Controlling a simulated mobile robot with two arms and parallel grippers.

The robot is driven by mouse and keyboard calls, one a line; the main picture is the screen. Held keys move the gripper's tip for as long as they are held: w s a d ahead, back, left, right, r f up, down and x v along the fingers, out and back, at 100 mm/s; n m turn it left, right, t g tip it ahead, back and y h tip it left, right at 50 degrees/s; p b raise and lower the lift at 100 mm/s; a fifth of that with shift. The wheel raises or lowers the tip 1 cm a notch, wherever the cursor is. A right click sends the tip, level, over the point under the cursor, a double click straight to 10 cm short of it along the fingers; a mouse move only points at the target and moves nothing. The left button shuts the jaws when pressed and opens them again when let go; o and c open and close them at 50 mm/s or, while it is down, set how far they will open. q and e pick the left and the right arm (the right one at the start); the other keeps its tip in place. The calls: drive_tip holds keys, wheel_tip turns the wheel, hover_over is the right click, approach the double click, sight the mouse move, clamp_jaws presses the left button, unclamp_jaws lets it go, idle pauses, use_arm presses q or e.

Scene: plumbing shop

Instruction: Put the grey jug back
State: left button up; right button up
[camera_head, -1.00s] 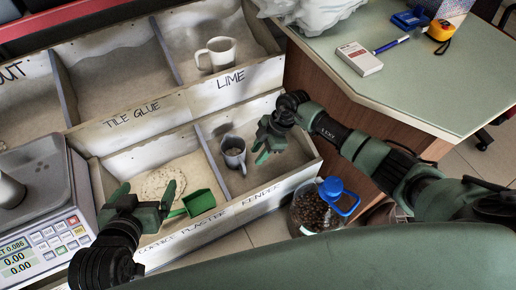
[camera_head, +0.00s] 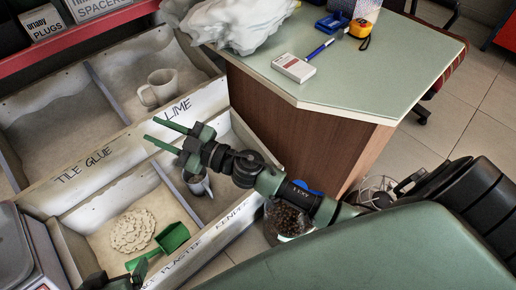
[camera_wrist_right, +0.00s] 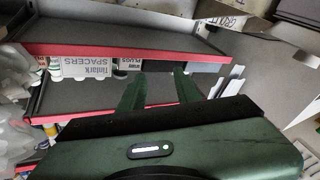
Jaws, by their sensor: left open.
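The grey jug (camera_head: 197,184) stands in the render compartment (camera_head: 236,194) of the front bin row, partly hidden by my right arm. My right gripper (camera_head: 152,129) is open and empty, above the divider between the bin rows, higher than the jug. In the right wrist view its two fingers (camera_wrist_right: 160,78) are apart with nothing between them, facing a shelf. My left gripper (camera_head: 122,280) is at the bottom edge, mostly cut off, open, near the green scoop (camera_head: 168,243). A paler jug (camera_head: 158,88) stands in the lime compartment.
A green-topped counter (camera_head: 370,75) with a plastic bag (camera_head: 240,22), a small box (camera_head: 294,68) and a pen stands at the right. A blue-lidded container (camera_head: 287,219) is on the floor beside the bins. Red-edged shelves (camera_wrist_right: 120,47) hold labelled boxes.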

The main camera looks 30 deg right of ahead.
drive_tip(key=s+d+f+m+h, duration=0.3)
drive_tip(key=d+m+h, duration=0.2)
drive_tip(key=d+h, duration=0.15)
drive_tip(key=s+d+f+m+h, duration=0.2)
drive_tip(key=s+d+m+h, duration=0.1)
drive_tip(key=d+m+h, duration=0.4)
drive_tip(key=s+f+n+g+y, duration=0.1)
drive_tip(key=s+f+g, duration=0.3)
drive_tip(key=s, duration=0.3)
drive_tip(key=s+d+f+n+g+y, duration=0.1)
drive_tip(key=s+f+g, duration=0.3)
drive_tip(key=s, duration=0.4)
drive_tip(key=shift+s+d+y, duration=0.2)
drive_tip(key=shift+y, duration=0.25)
